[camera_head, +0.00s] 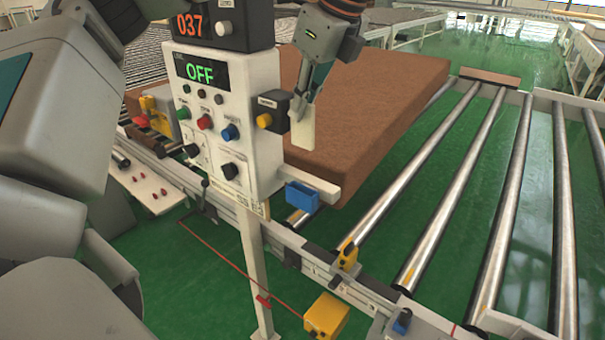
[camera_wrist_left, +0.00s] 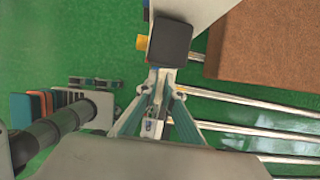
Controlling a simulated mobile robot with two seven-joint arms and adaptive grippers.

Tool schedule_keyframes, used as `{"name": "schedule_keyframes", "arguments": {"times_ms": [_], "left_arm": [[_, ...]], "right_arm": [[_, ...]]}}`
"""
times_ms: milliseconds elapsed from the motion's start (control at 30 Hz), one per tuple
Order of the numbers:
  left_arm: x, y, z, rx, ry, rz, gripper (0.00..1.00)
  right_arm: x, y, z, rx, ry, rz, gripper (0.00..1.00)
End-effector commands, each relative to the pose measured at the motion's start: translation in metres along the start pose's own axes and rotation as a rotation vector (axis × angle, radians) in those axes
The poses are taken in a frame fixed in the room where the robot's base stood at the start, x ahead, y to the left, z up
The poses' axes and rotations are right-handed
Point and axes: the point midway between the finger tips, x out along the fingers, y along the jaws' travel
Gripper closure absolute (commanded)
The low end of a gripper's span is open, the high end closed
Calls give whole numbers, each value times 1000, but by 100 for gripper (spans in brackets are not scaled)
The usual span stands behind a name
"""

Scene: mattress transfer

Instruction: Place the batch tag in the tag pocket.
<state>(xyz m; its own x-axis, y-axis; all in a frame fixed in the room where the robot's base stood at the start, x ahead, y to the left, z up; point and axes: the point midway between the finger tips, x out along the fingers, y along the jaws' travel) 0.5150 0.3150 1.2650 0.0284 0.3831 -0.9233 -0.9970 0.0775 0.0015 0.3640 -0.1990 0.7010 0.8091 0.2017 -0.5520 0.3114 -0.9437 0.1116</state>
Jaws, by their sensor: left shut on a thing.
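The batch tag (camera_head: 303,131) is a flat, pale cream piece. It hangs upright below my left gripper (camera_head: 302,102), which is shut on its upper end. My left gripper also shows in the left wrist view (camera_wrist_left: 158,95), where the tag cannot be made out clearly. The tag pocket (camera_head: 302,197) is a small blue holder on a pale bar at the lower right of the control panel. The tag is above the pocket and apart from it in the head view. The pocket is not clearly visible in the wrist view. My right gripper is not in view.
The white control panel (camera_head: 262,180) reads OFF. A dark box (camera_head: 270,112) with a yellow button juts out beside the tag, and also shows in the wrist view (camera_wrist_left: 170,42). A brown mattress (camera_head: 390,105) lies behind. Bare metal rollers (camera_head: 450,190) stretch right.

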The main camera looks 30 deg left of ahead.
Motion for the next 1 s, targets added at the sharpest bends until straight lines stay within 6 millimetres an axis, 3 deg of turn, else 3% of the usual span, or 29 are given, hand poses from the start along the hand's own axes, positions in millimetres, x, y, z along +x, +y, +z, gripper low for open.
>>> {"name": "schedule_keyframes", "arguments": {"times_ms": [200, 400, 833, 1000], "left_arm": [[52, 1, -22, 4, 1, 6, 100], [86, 0, -36, 2, 1, 2, 100], [126, 0, -52, 2, 1, 3, 100], [132, 0, -55, 0, 0, -1, 100]], "right_arm": [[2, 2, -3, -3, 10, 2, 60], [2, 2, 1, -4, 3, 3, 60], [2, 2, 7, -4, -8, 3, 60], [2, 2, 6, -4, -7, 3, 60]]}}
